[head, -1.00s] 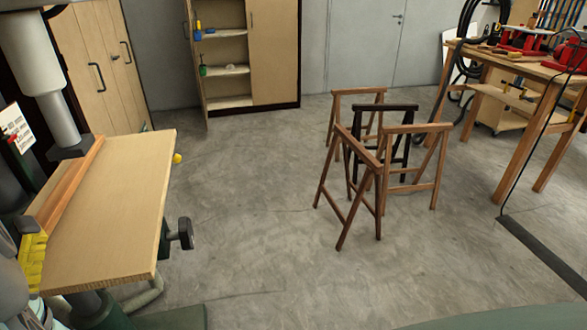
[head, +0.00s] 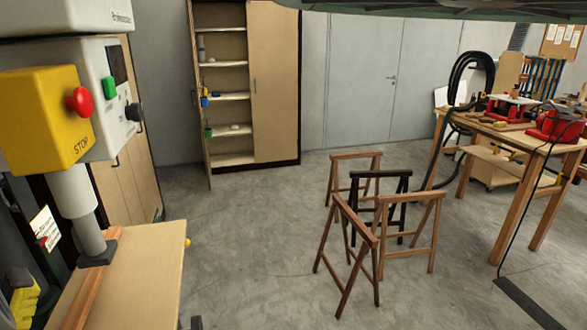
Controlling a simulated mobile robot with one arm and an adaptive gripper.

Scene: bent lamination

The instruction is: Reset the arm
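My gripper is not in view in the head view, so its fingers and anything in them cannot be seen. A dark green-grey shape spans the top edge at the centre and right. It may be part of my own body, but I cannot tell which part.
A machine with a yellow stop box (head: 45,118) and a wooden table (head: 145,275) stands close at left. Wooden trestles (head: 362,250) stand at centre right. A workbench (head: 520,135) is at right, an open cabinet (head: 272,80) at the back. Floor between machine and trestles is clear.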

